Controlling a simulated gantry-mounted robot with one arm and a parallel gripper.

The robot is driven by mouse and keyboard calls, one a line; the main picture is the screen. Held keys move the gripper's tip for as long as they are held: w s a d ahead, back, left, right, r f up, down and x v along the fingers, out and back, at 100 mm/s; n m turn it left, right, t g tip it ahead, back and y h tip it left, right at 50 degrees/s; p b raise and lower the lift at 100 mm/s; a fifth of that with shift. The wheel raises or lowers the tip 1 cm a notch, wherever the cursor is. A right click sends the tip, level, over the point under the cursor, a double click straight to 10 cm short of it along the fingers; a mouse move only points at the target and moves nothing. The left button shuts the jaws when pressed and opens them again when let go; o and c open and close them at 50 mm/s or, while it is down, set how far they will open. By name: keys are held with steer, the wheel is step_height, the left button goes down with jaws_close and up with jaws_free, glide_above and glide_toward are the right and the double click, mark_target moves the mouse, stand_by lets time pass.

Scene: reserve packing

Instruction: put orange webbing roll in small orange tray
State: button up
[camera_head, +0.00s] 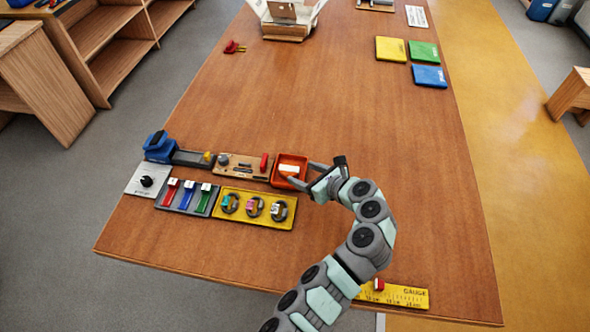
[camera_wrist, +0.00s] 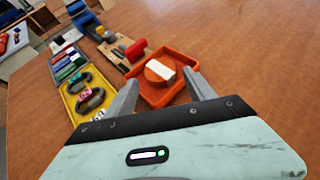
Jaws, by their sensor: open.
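The small orange tray (camera_head: 276,180) stands on the wooden table at the right end of a row of items. It shows larger in the wrist view (camera_wrist: 181,96). The orange webbing roll (camera_wrist: 160,70), round with a white band across its top, sits inside the tray. In the head view only its pale band (camera_head: 289,169) shows clearly. My gripper (camera_head: 301,173) is open at the tray's right side. In the wrist view its two fingers (camera_wrist: 161,80) are spread, one on each side of the roll, with a gap to it.
A yellow gauge (camera_head: 405,297) lies near the front edge. The table's middle is clear.

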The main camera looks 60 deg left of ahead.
steer(key=v, duration=0.6)
steer(key=shift+d, duration=0.1)
